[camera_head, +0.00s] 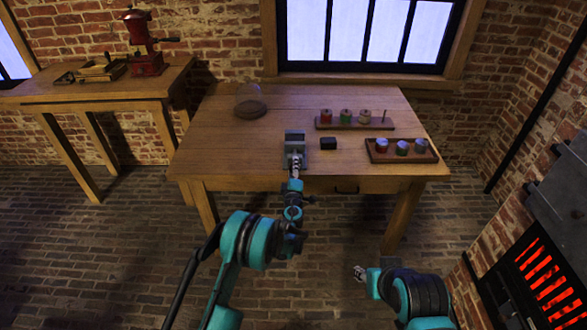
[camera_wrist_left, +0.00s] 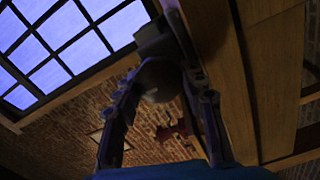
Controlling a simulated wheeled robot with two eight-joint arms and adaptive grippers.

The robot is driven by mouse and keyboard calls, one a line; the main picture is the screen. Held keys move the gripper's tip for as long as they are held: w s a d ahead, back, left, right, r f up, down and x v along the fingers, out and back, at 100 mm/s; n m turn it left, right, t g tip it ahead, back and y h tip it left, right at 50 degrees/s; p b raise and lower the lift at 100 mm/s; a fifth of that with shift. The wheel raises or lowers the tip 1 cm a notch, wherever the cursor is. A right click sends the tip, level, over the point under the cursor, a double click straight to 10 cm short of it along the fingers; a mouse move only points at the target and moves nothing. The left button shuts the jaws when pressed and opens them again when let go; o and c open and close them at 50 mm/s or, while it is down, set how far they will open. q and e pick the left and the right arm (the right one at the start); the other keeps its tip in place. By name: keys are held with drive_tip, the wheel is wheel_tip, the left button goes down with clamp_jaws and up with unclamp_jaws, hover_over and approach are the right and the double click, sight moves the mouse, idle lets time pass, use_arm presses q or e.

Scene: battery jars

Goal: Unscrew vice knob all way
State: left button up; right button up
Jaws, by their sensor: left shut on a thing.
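A grey vice (camera_head: 295,137) stands at the front edge of the wooden table (camera_head: 215,140). My left gripper (camera_head: 296,165) is at the front of the vice, and the knob is mostly hidden there in the head view. In the dark left wrist view, the round knob (camera_wrist_left: 158,80) sits between the two fingers of the left gripper (camera_wrist_left: 160,95), which is shut on it. The vice body (camera_wrist_left: 156,40) shows just beyond the knob. My right gripper (camera_head: 358,272) hangs low in front of the table, away from the vice; its fingers are too small to read.
A small black block (camera_head: 328,143) lies right of the vice. A rack with coloured spools (camera_head: 345,126) and a tray with several jars (camera_head: 426,158) stand farther right. A glass dome (camera_head: 250,102) stands at the back left. The table's left part is clear.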

idle(0.5)
use_arm(q)
drive_tip(key=o, duration=1.2)
drive_tip(key=shift+c, duration=0.2)
drive_tip(key=s, duration=0.8)
